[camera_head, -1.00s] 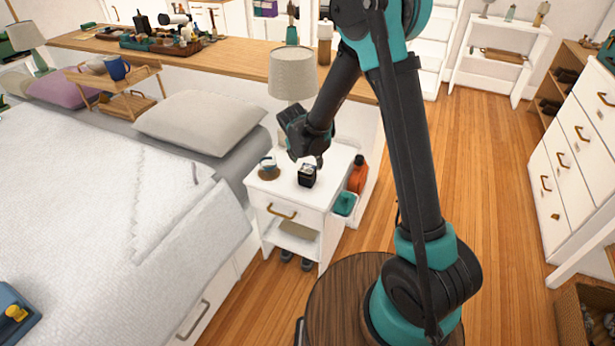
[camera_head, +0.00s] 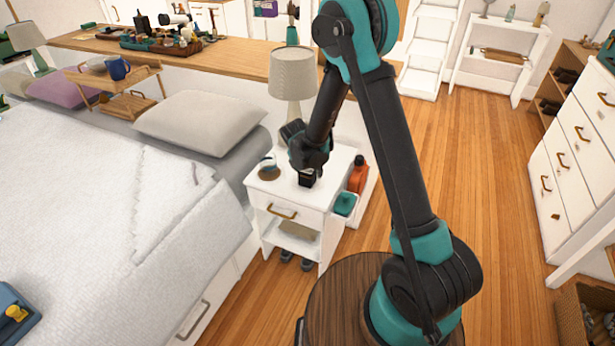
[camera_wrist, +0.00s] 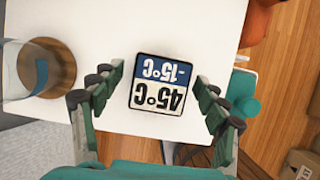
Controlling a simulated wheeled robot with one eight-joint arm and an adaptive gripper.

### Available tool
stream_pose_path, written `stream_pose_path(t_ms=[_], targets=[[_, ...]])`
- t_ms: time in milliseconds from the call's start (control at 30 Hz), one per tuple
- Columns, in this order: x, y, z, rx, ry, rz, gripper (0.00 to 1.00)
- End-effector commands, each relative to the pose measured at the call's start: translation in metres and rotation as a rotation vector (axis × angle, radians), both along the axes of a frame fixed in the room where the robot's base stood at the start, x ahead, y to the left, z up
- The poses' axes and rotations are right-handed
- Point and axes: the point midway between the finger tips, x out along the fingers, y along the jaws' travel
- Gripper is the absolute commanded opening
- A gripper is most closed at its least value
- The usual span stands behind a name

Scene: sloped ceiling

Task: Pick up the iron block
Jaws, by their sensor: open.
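In the wrist view a small square block (camera_wrist: 161,84) with a dark edge shows a blue and white top face reading "45°C" and "-15°C"; I take it to be the iron block. It sits on the white nightstand (camera_wrist: 110,30). My gripper (camera_wrist: 157,95) is open, with one finger on each side of the block and a gap to both. In the head view my gripper (camera_head: 308,168) is over the nightstand (camera_head: 312,197), and the dark block (camera_head: 307,179) is partly hidden under it.
A glass with a brown base (camera_wrist: 38,70) stands left of the block in the wrist view. A lamp (camera_head: 292,80) stands behind the gripper. An orange bottle (camera_head: 357,174) and a teal item (camera_head: 345,203) are at the nightstand's right side. The bed (camera_head: 110,220) is to the left.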

Motion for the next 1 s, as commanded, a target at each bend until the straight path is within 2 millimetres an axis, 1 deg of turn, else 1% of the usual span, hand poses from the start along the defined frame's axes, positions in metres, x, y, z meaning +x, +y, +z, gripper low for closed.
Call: stream_pose_path(t_ms=[33,67,633,1000], targets=[[-0.0001,0.0,0.0001,0.0,0.0,0.0,0.74],[-0.0002,0.0001,0.0001,0.0,0.0,0.0,0.7],[-0.0002,0.0002,0.0003,0.0,0.0,0.0,0.0],[-0.0002,0.0001,0.0027,-0.001,-0.001,0.001,0.0]])
